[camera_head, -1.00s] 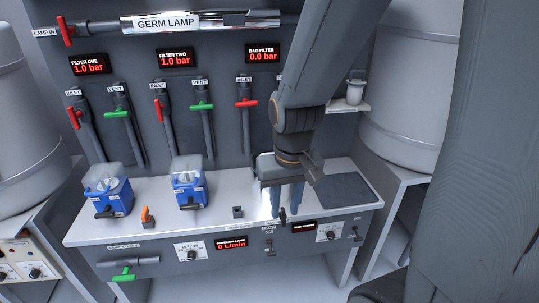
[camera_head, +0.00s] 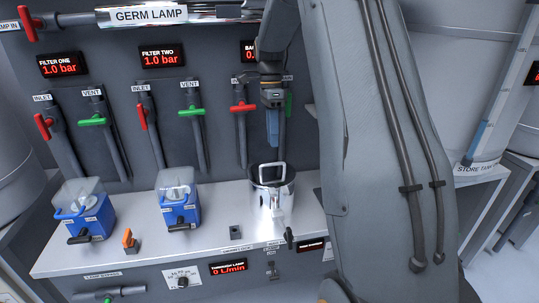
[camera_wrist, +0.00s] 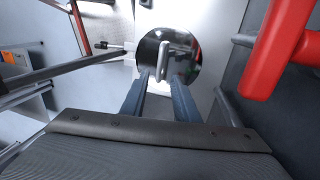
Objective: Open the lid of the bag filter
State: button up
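The bag filter is a shiny metal pot (camera_head: 272,206) standing on the pale bench, to the right of the two blue filters. Its round lid (camera_wrist: 150,47) looks mirror-like and seems to lie on the pot, with a pale loop handle (camera_head: 271,164) standing up from it. The handle also shows in the wrist view (camera_wrist: 163,60).
A red inlet valve handle (camera_head: 243,107) is close beside my gripper on the left, and a green handle (camera_head: 289,105) is partly hidden behind my arm. Blue filters (camera_head: 84,215) and (camera_head: 180,204) stand to the left. A black lever (camera_head: 289,237) is at the bench front.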

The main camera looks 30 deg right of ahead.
jog(key=p, duration=0.1)
send_over(272, 168)
jog(key=s+a, duration=0.2)
jog(key=s, duration=0.1)
jog(key=f, duration=0.5)
jog(key=shift+w+d, duration=0.1)
jog(key=shift+w, duration=0.15)
jog(key=shift+s+f, duration=0.1)
jog(key=shift+f, duration=0.65)
grip_shut()
